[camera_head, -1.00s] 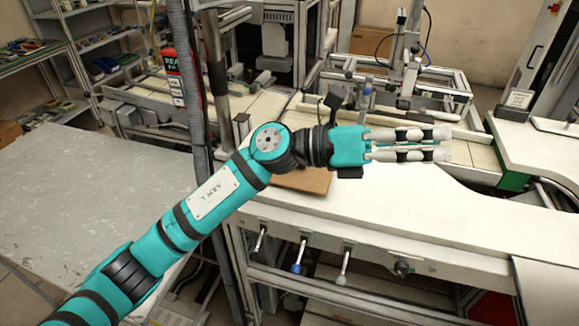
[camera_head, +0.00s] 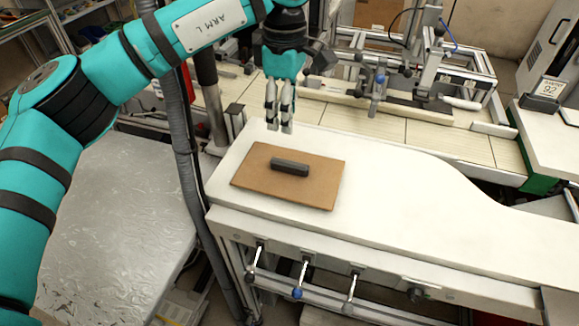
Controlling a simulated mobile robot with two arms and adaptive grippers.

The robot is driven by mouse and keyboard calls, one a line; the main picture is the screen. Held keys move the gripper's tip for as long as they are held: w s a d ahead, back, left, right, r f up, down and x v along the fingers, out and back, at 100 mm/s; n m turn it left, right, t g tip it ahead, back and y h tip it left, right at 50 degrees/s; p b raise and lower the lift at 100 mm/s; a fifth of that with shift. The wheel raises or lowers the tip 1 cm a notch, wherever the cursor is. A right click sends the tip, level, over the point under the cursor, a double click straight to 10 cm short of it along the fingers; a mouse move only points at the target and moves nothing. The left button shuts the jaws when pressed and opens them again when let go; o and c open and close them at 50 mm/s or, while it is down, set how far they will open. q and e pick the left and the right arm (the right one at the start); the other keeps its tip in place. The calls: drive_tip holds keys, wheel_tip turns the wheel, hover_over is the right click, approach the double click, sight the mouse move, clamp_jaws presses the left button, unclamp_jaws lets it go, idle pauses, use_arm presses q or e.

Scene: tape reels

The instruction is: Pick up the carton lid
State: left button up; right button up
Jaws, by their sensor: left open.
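The carton lid (camera_head: 315,190) is a flat brown rectangle with a dark grey bar-shaped handle (camera_head: 290,168) on its top. It lies flat at the left end of the white worktop (camera_head: 400,190). My left gripper (camera_head: 279,127) hangs with its fingers pointing down, above and just behind the lid in the picture. It is open and empty, and its fingertips appear apart from the handle. What lies under the lid is hidden. My right gripper is not in view.
A grey table (camera_head: 105,225) stands at the left, and a vertical grey conduit (camera_head: 182,130) rises between it and the worktop. Behind the worktop is a conveyor with a metal frame (camera_head: 425,75). Levers (camera_head: 303,275) line the worktop's front. The worktop right of the lid is clear.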

use_arm(q)
approach(290, 162)
drive_tip(key=shift+a+f+p, duration=0.15)
drive_tip(key=shift+a+p, duration=0.25)
drive_tip(key=shift+a, duration=0.05)
drive_tip(key=shift+w+f, duration=0.15)
drive_tip(key=shift+f, duration=0.8)
wheel_tip(290, 162, down, 2)
drive_tip(key=shift+f+p, duration=0.1)
drive_tip(key=shift+p, duration=0.35)
drive_tip(key=shift+d+f, duration=0.15)
drive_tip(key=shift+f, duration=0.05)
drive_tip(key=f, duration=0.1)
drive_tip(key=f+p, duration=0.2)
drive_tip(key=shift+d+f, duration=0.25)
drive_tip(key=shift+f, duration=0.6)
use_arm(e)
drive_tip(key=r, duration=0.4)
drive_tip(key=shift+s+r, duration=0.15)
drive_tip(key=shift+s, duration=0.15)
use_arm(q)
drive_tip(key=c, duration=0.4)
clamp_jaws()
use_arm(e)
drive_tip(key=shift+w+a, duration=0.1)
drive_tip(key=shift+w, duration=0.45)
